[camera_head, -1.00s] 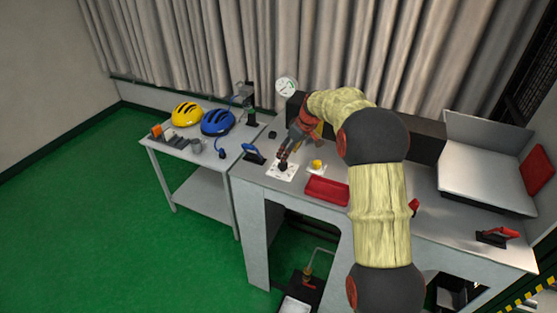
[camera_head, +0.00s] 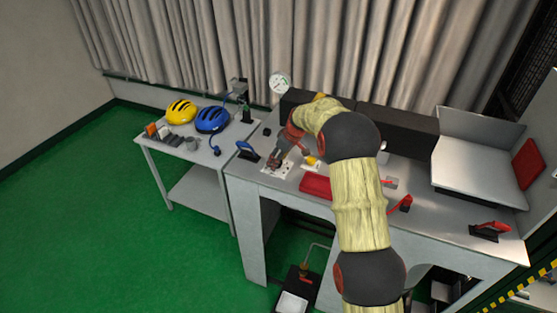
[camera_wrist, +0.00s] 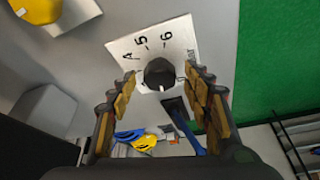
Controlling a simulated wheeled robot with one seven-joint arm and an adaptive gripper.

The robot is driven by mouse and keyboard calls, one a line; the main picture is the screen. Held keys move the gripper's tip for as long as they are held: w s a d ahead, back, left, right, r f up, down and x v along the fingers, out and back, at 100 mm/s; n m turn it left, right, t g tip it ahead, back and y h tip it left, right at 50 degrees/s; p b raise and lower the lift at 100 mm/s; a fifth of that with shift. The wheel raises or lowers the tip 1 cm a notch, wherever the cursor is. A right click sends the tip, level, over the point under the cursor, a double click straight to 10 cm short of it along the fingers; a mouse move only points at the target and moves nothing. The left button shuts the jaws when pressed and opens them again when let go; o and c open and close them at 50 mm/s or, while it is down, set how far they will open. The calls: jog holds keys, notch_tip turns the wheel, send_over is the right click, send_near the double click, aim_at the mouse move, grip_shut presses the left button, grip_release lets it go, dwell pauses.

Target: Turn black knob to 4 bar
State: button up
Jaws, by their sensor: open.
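The black knob (camera_wrist: 160,72) sits on a white plate (camera_wrist: 183,32) with printed marks. In the wrist view I read 5 and 6 along the plate's upper part and what looks like a 4 at its left; other marks are hidden by the fingers. A short white line on the knob's edge points down in the picture, away from those numbers. My gripper (camera_head: 278,161) is open over the plate, one finger on each side of the knob. I cannot tell whether the fingers touch it. In the head view my gripper mostly hides the knob.
A yellow button (camera_head: 310,160) and a red tray (camera_head: 317,186) stand right of the plate. A blue-handled lever (camera_head: 248,150) is left of it. A round gauge (camera_head: 280,83) stands behind. Helmets (camera_head: 212,120) lie on the side table.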

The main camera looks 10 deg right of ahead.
jog(key=shift+c, duration=0.8)
jog(key=c, duration=1)
